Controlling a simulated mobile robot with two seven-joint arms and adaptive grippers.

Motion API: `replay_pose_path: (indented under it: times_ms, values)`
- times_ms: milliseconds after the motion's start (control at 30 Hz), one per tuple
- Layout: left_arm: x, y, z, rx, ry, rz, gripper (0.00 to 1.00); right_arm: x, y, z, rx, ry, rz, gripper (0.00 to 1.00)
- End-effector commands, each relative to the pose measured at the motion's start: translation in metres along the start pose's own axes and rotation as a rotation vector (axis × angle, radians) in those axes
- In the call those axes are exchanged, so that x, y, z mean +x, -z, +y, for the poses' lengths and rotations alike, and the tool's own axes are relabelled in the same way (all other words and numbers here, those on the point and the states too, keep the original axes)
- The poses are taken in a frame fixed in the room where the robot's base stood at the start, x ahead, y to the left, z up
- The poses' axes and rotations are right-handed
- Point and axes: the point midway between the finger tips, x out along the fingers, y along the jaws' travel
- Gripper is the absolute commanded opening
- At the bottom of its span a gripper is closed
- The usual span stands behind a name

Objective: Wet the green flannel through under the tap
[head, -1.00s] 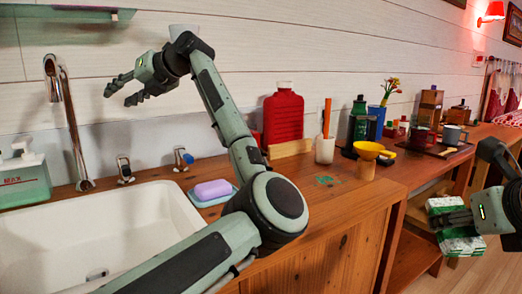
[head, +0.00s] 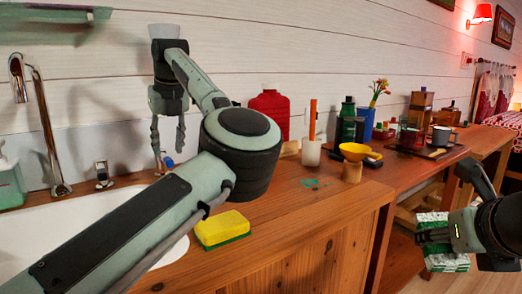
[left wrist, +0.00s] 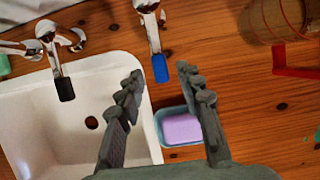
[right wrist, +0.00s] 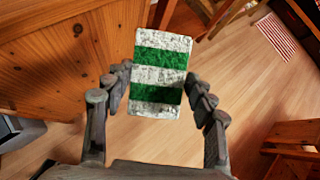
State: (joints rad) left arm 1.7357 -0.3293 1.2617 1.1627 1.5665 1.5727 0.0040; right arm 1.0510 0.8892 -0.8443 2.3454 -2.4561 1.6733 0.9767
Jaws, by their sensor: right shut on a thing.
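The green and white striped flannel (head: 437,257) is folded in my right gripper (head: 420,243), at the lower right, away from the sink. The right wrist view shows the flannel (right wrist: 159,75) between the fingers. The chrome tap (head: 45,130) stands behind the white sink (head: 25,235); no stream shows under its spout. One lever has a black tip (left wrist: 65,89), the other a blue tip (left wrist: 160,68). My left gripper (head: 168,150) is open and empty, pointing down near the blue-tipped lever; its fingers (left wrist: 158,88) stand apart below that lever in the left wrist view.
Purple soap (left wrist: 183,129) lies in a blue dish (left wrist: 161,118) beside the sink. A yellow and green sponge (head: 222,229) is on the counter's front. A shelf (head: 55,12) hangs above.

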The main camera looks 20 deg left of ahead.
Motion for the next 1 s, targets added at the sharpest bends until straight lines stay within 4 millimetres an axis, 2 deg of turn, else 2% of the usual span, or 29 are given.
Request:
replay_pose_path:
  times_ms: [100,200,567,867,1000]
  values:
    - [0.017,0.000,0.001,0.000,-0.002,0.000,0.36,0.000,-0.001,0.000,0.000,0.000,0.000,0.33]
    - [0.026,-0.001,0.001,-0.001,-0.001,-0.001,0.36,-0.001,-0.001,0.000,0.000,0.000,0.000,0.33]
    - [0.032,-0.001,0.001,-0.001,-0.001,-0.002,0.36,0.000,-0.001,0.000,0.000,0.000,0.000,0.33]
    - [0.032,-0.001,0.001,-0.001,-0.001,-0.002,0.00,0.000,-0.001,0.000,0.000,0.000,0.000,0.33]
    - [0.032,-0.001,0.001,-0.001,-0.001,-0.002,0.00,0.000,-0.001,0.000,0.000,0.000,0.000,0.33]
